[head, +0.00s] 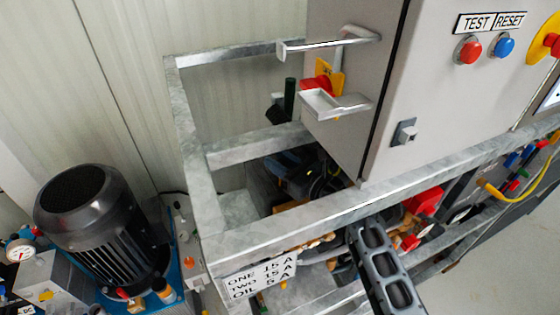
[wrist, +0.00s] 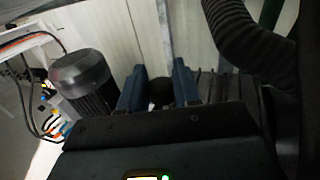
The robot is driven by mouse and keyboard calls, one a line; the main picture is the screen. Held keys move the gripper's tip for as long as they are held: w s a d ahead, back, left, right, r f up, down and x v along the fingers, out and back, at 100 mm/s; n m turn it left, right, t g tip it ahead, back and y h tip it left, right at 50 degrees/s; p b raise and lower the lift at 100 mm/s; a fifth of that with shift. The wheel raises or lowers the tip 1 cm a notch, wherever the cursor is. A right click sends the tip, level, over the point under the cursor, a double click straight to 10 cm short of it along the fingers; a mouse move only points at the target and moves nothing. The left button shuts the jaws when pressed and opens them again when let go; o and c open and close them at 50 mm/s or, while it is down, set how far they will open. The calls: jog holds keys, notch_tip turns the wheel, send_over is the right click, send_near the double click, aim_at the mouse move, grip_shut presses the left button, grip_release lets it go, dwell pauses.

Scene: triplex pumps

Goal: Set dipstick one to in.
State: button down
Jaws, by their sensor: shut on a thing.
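My gripper (wrist: 158,76) shows in the wrist view with its two blue fingers some way apart. A dark, round-topped piece (wrist: 161,93) sits between the fingers, and they are shut on it. It is too dark to tell for sure that it is dipstick one, and its lower part is hidden behind the gripper body. I cannot make out a dipstick or my gripper clearly in the head view. There, the space inside the metal frame is dim and crowded with dark parts.
A galvanised frame (head: 285,228) carries a grey control box (head: 360,110) with a protruding handle and red switch. A black motor (head: 100,230) stands at left and also shows in the wrist view (wrist: 85,82). A thick ribbed black hose (wrist: 245,40) passes close at right.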

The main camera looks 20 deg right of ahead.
jog(key=shift+f, duration=0.1)
notch_tip(320, 180, down, 3)
jog(key=b, duration=0.2)
jog(key=shift+r+b, duration=0.2)
jog(key=shift+b, duration=0.15)
jog(key=shift+r, duration=0.15)
jog(key=c, duration=0.9)
grip_release()
jog(key=shift+s, duration=0.1)
jog(key=shift+v, duration=3.85)
